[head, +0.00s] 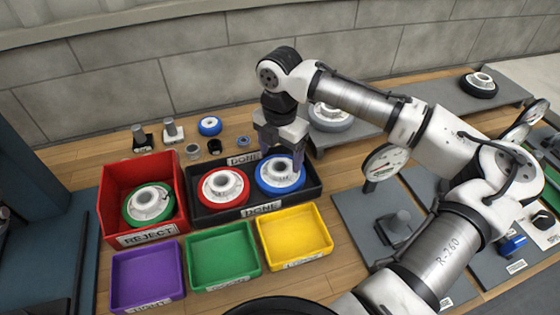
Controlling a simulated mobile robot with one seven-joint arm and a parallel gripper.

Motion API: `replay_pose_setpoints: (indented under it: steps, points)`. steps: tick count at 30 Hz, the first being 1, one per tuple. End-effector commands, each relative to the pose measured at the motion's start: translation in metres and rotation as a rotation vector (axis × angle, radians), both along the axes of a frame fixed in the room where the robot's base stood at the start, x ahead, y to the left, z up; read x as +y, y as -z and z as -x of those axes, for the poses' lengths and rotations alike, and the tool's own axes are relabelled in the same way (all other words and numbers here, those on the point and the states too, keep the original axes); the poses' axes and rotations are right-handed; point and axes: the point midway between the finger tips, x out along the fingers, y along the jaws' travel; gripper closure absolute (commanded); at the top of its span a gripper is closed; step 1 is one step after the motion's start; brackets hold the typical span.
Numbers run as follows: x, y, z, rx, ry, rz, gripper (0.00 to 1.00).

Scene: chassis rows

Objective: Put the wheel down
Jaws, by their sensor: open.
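A blue-rimmed wheel (279,181) with a white hub lies in the right half of the black tray labelled DONE (233,213). My gripper (282,160) is directly over this wheel, fingers pointing down, and is open. One finger comes down at the wheel's right side; whether it touches the wheel cannot be told. The wheel looks flat in the tray. A red-rimmed wheel (223,190) lies beside it in the left half of the same tray. A green-rimmed wheel (148,206) lies in the red bin labelled REJECT (114,220).
Purple (148,279), green (222,256) and yellow (295,236) bins stand empty in front. Small parts and a small blue ring (210,126) stand behind the trays. A grey wheel (330,117) and a dark-rimmed wheel (478,84) rest on grey plates.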

Motion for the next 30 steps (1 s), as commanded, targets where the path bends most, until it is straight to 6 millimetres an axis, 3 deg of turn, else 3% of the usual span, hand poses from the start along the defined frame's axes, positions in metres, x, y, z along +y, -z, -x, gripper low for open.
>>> replay_pose_setpoints:
  steps: [6,12,18,30]
  points:
    - [0.001,-0.048,-0.001,-0.002,-0.001,-0.002,0.25]
    - [0.001,-0.078,-0.001,-0.001,0.0,-0.002,0.25]
    - [0.0,-0.088,0.0,0.001,-0.001,-0.001,0.25]
    - [0.0,-0.088,0.0,0.0,-0.001,0.0,0.25]
